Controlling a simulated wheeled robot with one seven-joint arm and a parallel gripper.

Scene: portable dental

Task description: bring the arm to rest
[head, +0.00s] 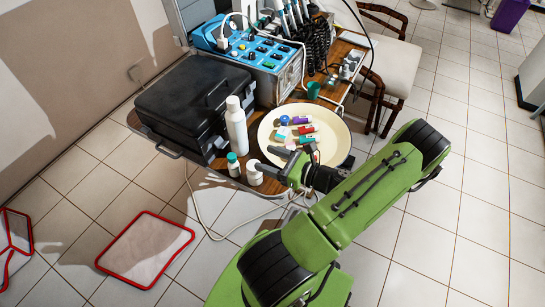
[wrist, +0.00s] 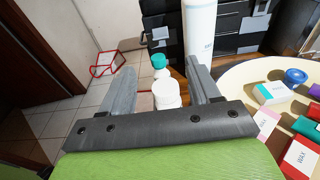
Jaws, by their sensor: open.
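My gripper (head: 281,166) is at the front left edge of the cream round tray (head: 335,154), at the end of my green arm. In the wrist view, my gripper (wrist: 160,68) shows two grey fingers spread wide with nothing held between them. Beyond the gap stand a small white bottle with a teal cap (wrist: 160,64) and a plain white bottle (wrist: 166,94). In the head view, the teal-capped bottle (head: 233,165) and the plain white bottle (head: 254,173) are just left of my gripper. Whether a finger touches the plain bottle cannot be told.
A tall white bottle (head: 236,126) stands beside a black case (head: 193,104). Several small coloured boxes and rolls, including a red WAX box (head: 308,129), lie in the tray. A blue dental unit (head: 247,56) stands behind. Red-framed panels (head: 147,248) are on the tiled floor.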

